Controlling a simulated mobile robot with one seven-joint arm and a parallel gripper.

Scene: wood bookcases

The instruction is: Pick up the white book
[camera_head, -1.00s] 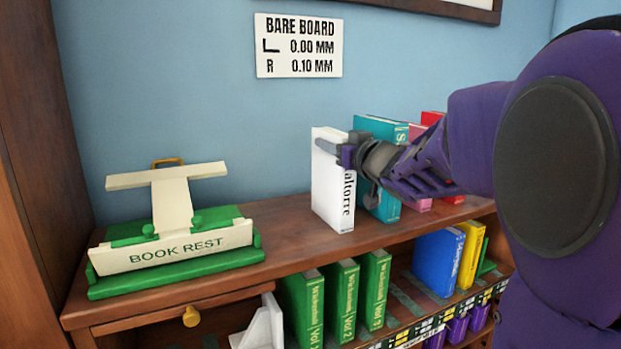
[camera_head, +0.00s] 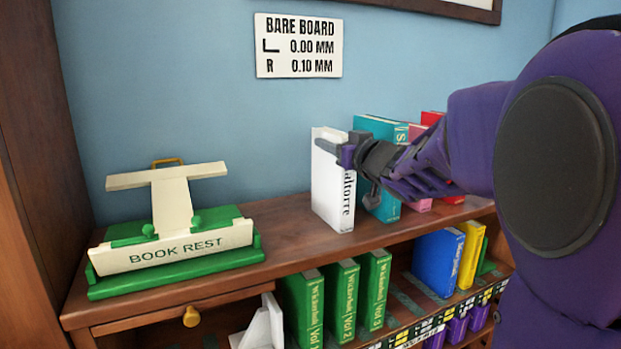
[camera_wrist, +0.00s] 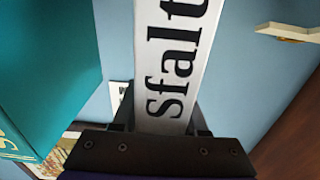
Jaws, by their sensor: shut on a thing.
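The white book (camera_head: 327,190) stands upright on the top shelf, with black lettering down its spine. In the wrist view the white book's spine (camera_wrist: 172,70) runs up the middle, between my fingers. My gripper (camera_head: 338,152) reaches in from the right and is shut on the upper part of the book, one finger across its left cover. The other finger is mostly hidden behind the book in the head view. The book's lower edge appears at shelf level; I cannot tell whether it touches.
A teal book (camera_head: 382,130) stands just right of the white book, with pink and red books beyond. A green and cream book rest (camera_head: 180,250) sits at the shelf's left. Bare shelf (camera_head: 285,235) lies between.

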